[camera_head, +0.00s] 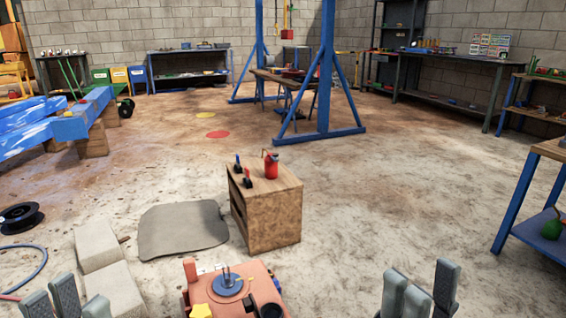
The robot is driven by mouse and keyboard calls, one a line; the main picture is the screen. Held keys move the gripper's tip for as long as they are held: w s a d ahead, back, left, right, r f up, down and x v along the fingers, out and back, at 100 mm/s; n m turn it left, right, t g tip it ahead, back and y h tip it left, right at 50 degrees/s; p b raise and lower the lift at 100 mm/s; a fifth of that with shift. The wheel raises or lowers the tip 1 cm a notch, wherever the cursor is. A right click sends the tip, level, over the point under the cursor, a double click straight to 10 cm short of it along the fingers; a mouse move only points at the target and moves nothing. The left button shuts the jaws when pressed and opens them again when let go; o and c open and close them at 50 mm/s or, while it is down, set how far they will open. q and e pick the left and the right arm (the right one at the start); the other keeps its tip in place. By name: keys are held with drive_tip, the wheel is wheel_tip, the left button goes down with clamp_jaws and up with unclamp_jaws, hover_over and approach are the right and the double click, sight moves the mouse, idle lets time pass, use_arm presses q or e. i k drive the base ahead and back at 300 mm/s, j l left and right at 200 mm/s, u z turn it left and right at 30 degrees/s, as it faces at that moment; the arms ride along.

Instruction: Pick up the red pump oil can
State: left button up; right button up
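The red pump oil can (271,167) stands upright on top of a small wooden cabinet (275,215) in the middle of the view. Its thin spout points to the left. My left gripper (72,300) is at the bottom left edge, with its grey fingers spread and nothing seen between them. My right gripper (422,291) is at the bottom right of centre, also with its fingers apart and empty. Both grippers are well short of the cabinet and touch nothing that I can see. Their lower parts are cut off by the picture edge.
Small black tools with red and blue parts (247,181) stand left of the can. An orange machine (240,292) is between my grippers. Concrete blocks (97,246) and a grey mat (182,229) lie left. A blue-legged bench (515,200) is at right. Floor right of the cabinet is clear.

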sight(271, 164)
drive_tip(key=l+z, duration=0.3)
drive_tip(key=z, duration=0.15)
drive_tip(key=l+z, duration=0.4)
drive_tip(key=i+l+z, duration=0.25)
drive_tip(key=i+l, duration=0.35)
drive_tip(key=l, duration=0.15)
drive_tip(key=i+l+z, duration=0.3)
drive_tip(key=i+l, duration=0.3)
drive_tip(key=i+u, duration=0.3)
drive_tip(key=i, duration=0.2)
drive_tip(key=i+l+u, duration=0.35)
drive_tip(key=i+j+u, duration=0.2)
drive_tip(key=i+u, duration=0.2)
drive_tip(key=i+j+u, duration=0.1)
drive_tip(key=i+u, duration=0.7)
drive_tip(key=i+l+u, duration=0.2)
drive_tip(key=i+u, duration=0.2)
drive_tip(key=i+j+u, duration=0.1)
drive_tip(key=i+u, duration=0.35)
drive_tip(key=i, duration=0.3)
drive_tip(key=i+l+u, duration=0.2)
drive_tip(key=i+u, duration=0.3)
drive_tip(key=i, duration=0.2)
